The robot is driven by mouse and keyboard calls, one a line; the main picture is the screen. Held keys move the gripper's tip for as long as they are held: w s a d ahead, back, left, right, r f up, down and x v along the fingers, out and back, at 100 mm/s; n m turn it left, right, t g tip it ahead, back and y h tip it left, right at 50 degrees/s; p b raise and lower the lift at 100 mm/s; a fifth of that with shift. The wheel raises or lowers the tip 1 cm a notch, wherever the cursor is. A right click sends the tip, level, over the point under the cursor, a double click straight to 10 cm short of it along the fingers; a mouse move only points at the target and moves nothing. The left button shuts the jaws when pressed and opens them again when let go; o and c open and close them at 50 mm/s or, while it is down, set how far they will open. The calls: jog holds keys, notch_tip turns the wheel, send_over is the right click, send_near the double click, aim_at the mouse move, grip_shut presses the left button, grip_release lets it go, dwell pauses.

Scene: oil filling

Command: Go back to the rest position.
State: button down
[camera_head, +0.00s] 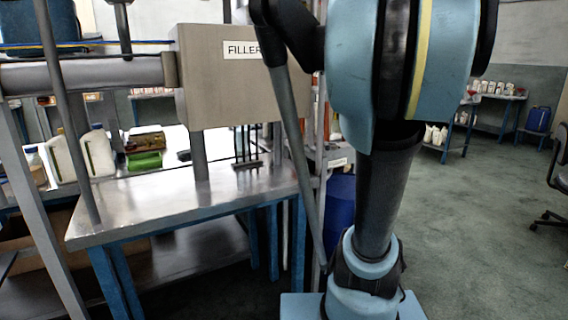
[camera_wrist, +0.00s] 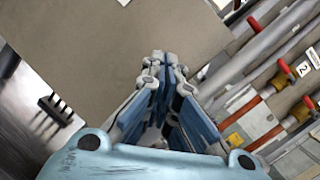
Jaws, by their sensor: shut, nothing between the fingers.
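My gripper (camera_wrist: 160,62) shows in the wrist view with its blue-padded fingers brought together at the tips, and nothing is held. It points toward a plain beige panel (camera_wrist: 85,45), which fills much of that view; the gap between them is hard to judge. In the head view my blue and black arm stands upright right of centre, and my gripper is not visible there. A beige box labelled FILLER (camera_head: 220,95) is left of the arm, above a metal table (camera_head: 218,193).
Pipes with red-handled valves (camera_wrist: 283,68) run along the right of the wrist view. White jugs (camera_head: 97,152) and a green item (camera_head: 144,160) stand behind the table. A blue drum (camera_head: 340,207) is beside it. Open floor lies right, with a chair (camera_head: 553,180) at the edge.

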jog(key=s+a+f+n+g+h, duration=0.2)
jog(key=s+f+n+g, duration=0.15)
jog(key=f, duration=0.55)
jog(key=s+a+f+n+g+h, duration=0.15)
jog(key=s+f+n, duration=0.3)
jog(key=f, duration=0.45)
jog(key=s+a+f+n+g+h, duration=0.25)
jog(key=s+f, duration=0.25)
jog(key=f, duration=0.4)
jog(key=s+d+f+n+g+h, duration=0.2)
jog(key=s+d+f+n+h, duration=0.2)
jog(key=f, duration=0.5)
jog(key=s+d+f+n+g+h, duration=0.2)
jog(key=s+d+f+n+h, duration=0.2)
jog(key=s+d+f, duration=0.4)
notch_tip(320, 180, down, 2)
jog(key=shift+s+d+f+n, duration=0.2)
jog(key=shift+s+d+n, duration=0.15)
jog(key=shift+n, duration=0.5)
jog(key=shift+w+f, duration=0.2)
jog(key=shift+w, duration=0.2)
